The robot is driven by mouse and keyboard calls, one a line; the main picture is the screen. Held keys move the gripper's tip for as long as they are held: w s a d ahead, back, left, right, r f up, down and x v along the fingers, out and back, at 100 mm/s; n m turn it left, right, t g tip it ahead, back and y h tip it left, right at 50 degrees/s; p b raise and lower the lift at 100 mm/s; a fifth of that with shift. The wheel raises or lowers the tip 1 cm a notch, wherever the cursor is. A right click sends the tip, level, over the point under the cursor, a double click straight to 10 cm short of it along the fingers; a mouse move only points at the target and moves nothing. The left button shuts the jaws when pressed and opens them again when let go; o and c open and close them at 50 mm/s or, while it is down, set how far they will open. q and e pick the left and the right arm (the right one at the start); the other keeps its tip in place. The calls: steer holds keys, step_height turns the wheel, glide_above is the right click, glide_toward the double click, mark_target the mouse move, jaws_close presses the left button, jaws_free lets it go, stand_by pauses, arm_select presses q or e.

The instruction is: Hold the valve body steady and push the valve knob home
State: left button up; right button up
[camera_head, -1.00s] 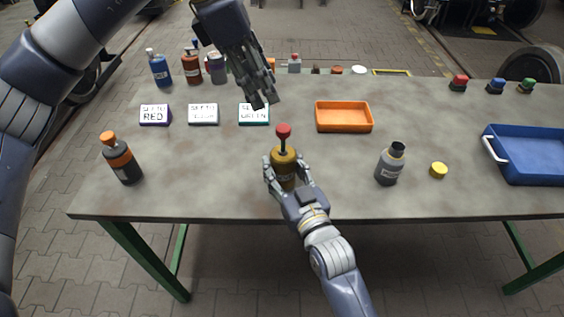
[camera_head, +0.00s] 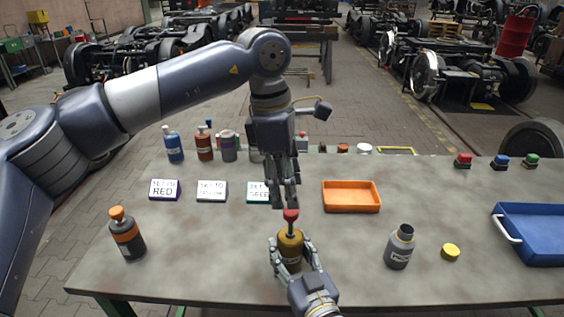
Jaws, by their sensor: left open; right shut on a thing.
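The valve body (camera_head: 290,248) is a brass-coloured cylinder with a dark label, upright near the front middle of the table. The valve knob (camera_head: 291,215) is red and stands on a dark stem above the body. My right gripper (camera_head: 291,262) is shut around the valve body from the front. My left gripper (camera_head: 285,203) points down just above the knob, with its fingers open. Its fingertips are very near the knob's top; I cannot tell whether they touch it.
An orange tray (camera_head: 351,209) lies right of the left gripper. A grey bottle (camera_head: 400,247) and yellow cap (camera_head: 450,252) stand to the right, near a blue tray (camera_head: 535,262). An orange-capped bottle (camera_head: 127,236) is at left. Label signs (camera_head: 212,191) and bottles (camera_head: 204,146) are behind.

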mark_target(291, 211)
arm_select(q)
steer(key=shift+d+f, duration=0.2)
steer(key=shift+f, duration=1.1)
steer(key=shift+d+f, duration=0.2)
steer(key=shift+f, duration=1.1)
steer(key=c, duration=1.1)
